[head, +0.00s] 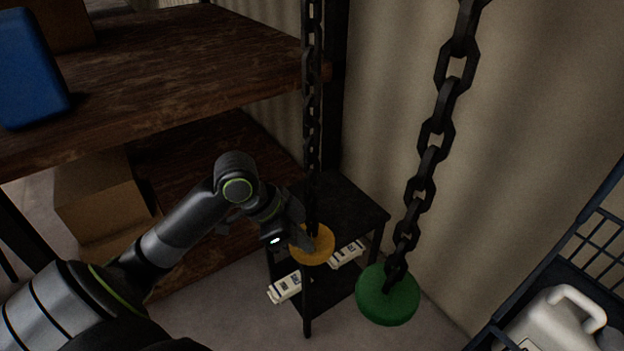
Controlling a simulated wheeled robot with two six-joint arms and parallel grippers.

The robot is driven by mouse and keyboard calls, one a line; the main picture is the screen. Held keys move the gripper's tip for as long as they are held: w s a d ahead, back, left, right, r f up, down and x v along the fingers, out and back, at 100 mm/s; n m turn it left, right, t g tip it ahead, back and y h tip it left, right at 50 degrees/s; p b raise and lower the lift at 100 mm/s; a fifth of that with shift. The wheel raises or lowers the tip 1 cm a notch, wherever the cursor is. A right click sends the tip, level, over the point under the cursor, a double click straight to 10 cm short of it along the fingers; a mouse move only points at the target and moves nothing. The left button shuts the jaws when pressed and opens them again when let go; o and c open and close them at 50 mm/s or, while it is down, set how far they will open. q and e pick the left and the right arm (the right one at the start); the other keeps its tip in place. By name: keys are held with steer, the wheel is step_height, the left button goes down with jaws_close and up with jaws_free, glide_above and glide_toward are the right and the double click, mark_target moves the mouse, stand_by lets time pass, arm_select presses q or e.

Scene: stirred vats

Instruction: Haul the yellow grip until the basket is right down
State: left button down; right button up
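The yellow grip (318,246) is a round orange-yellow disc at the lower end of a dark chain (312,120), just left of the picture's middle. My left gripper (301,236) is at the grip's left side, with a dark finger overlapping the disc near the chain's end. Whether the fingers are closed on it is hidden by the dark overlap. A green disc-shaped grip (388,296) hangs on a second, nearer chain (428,165) to the right. No basket can be identified for certain. My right gripper is not in view.
A wooden shelf (150,70) with a blue container (28,70) and cardboard boxes (98,195) stands left. A small black stand (345,203) with white-labelled packs is behind the grips. A dark wire-sided frame (600,235) with a white jug (560,322) is at lower right.

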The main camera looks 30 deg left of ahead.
mark_target(297, 250)
arm_select(q)
steer(key=shift+f+b, duration=3.95)
steer(key=shift+f, duration=1.65)
step_height(297, 250, up, 12)
steer(key=p, duration=1)
steer(key=shift+f, duration=0.25)
steer(key=shift+f+b, duration=1.85)
steer(key=shift+f, duration=0.75)
step_height(297, 250, up, 3)
steer(key=p, duration=0.3)
steer(key=shift+r, duration=0.2)
step_height(297, 250, up, 2)
steer(key=shift+p, duration=0.55)
